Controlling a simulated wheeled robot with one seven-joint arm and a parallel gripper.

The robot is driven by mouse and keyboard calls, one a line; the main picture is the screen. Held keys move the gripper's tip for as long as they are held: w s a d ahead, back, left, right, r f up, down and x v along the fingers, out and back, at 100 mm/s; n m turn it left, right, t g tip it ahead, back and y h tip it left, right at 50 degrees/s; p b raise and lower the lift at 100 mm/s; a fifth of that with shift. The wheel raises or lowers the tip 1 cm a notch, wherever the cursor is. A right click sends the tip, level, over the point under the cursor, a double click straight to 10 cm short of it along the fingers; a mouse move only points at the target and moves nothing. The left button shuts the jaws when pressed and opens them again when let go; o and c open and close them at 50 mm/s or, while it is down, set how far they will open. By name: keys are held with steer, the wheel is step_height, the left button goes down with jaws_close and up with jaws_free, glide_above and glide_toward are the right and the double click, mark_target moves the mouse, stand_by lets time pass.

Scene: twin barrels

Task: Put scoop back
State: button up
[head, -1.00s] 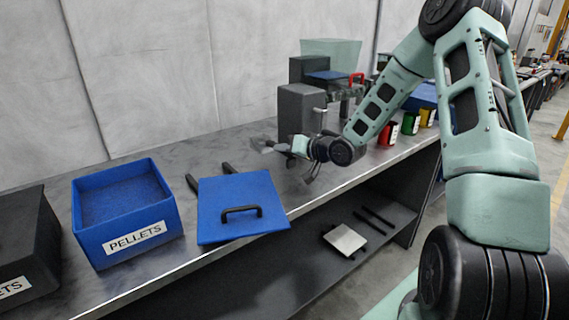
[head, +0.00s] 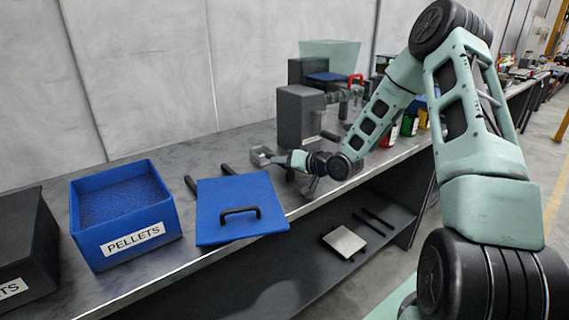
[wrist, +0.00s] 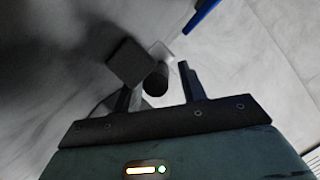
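My gripper (wrist: 158,82) reaches out low over the bench behind the blue lid, with its two dark fingers spread apart. The scoop (head: 262,156) is small and grey, just left of my gripper in the head view, at bench level. In the wrist view, a dark round piece that looks like its handle (wrist: 155,82) lies between the fingers, with a gap visible towards the right finger. A light grey part shows just beyond it. A dark square piece beside the handle cannot be clearly identified. Contact with the bench is unclear.
A blue PELLETS bin (head: 125,215) and a dark bin (head: 25,245) stand at left. The blue lid (head: 238,208) lies near the front edge. A dark grey block (head: 300,115) stands behind my gripper. Open bench lies behind the lid.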

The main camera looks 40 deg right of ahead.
steer(key=shift+r, duration=0.2)
steer(key=v, duration=1.2)
